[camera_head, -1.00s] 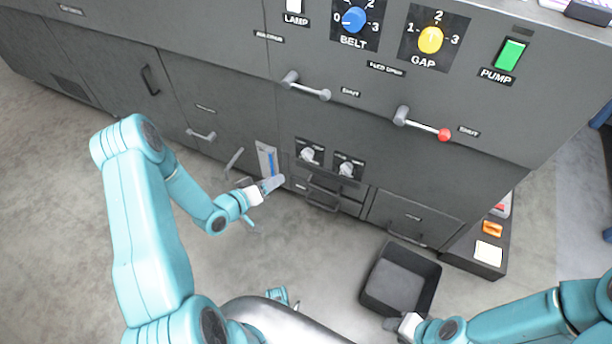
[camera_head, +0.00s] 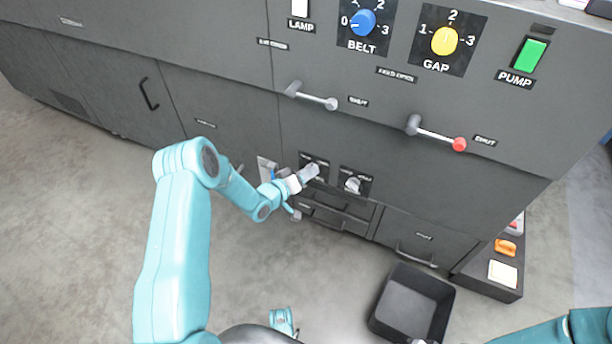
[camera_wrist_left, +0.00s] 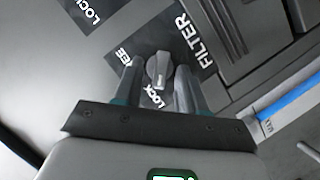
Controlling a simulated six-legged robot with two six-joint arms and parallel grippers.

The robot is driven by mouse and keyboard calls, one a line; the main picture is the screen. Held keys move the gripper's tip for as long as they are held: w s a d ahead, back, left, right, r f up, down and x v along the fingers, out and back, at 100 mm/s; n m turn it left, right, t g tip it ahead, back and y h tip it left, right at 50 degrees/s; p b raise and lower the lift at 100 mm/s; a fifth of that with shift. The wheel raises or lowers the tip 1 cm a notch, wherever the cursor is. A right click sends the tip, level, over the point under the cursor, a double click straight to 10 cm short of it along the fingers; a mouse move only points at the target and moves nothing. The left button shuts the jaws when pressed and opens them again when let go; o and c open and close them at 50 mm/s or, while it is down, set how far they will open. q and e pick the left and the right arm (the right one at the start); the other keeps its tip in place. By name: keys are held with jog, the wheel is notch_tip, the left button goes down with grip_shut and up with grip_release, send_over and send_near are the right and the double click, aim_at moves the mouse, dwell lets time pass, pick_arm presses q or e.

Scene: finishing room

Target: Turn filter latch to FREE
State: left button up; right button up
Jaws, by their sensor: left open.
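The filter latch (camera_wrist_left: 158,70) is a small grey knob on a black plate marked FILTER (camera_wrist_left: 196,40). In the left wrist view its long handle lies between my two fingers, with its lower end toward the LOCK label; the other label is partly covered. My left gripper (camera_wrist_left: 157,82) is open, one finger on each side of the knob; I cannot tell whether they touch it. In the head view my left gripper (camera_head: 311,173) reaches the left of two low latches and largely hides it. Only a sliver of my right gripper (camera_head: 422,341) shows at the bottom edge.
A second latch (camera_head: 352,185) sits just to the right. A blue-striped gauge (camera_wrist_left: 285,100) is beside the filter plate. Drawers with handles lie below. Two lever handles (camera_head: 318,97) (camera_head: 437,135) stick out above. A black open bin (camera_head: 375,318) stands on the floor.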

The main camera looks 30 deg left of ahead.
pick_arm(q)
jog(key=shift+w, duration=0.25)
grip_shut()
